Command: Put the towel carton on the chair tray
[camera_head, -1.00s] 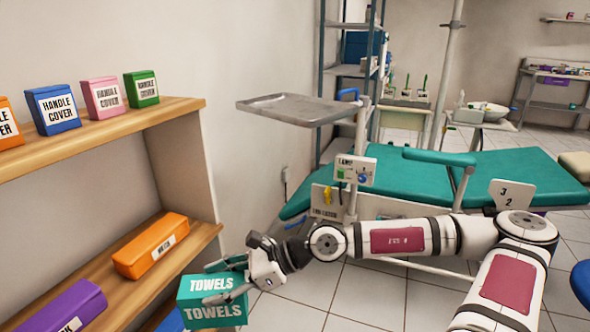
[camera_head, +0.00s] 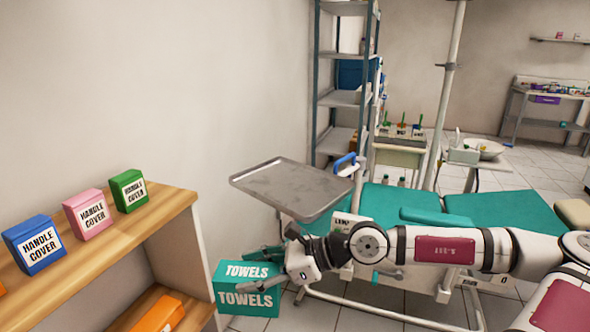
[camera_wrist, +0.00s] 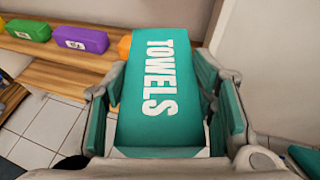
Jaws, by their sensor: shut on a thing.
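The towel carton (camera_head: 247,299) is a teal box with white TOWELS lettering. In the head view it is at the lower middle, just right of the wooden shelf. My gripper (camera_head: 272,270) is shut on it from the right, and the carton appears off the shelf. In the wrist view the carton (camera_wrist: 160,85) sits between the two fingers of my gripper (camera_wrist: 165,110). The chair tray (camera_head: 290,188) is a bare grey metal tray, behind and above the carton in the head view. Its top is empty.
The wooden shelf (camera_head: 165,222) at left holds handle cover boxes in blue (camera_head: 33,244), pink (camera_head: 89,214) and green (camera_head: 128,190). An orange box (camera_head: 160,315) is on the lower board. The teal dental chair (camera_head: 480,205) stands right of the tray.

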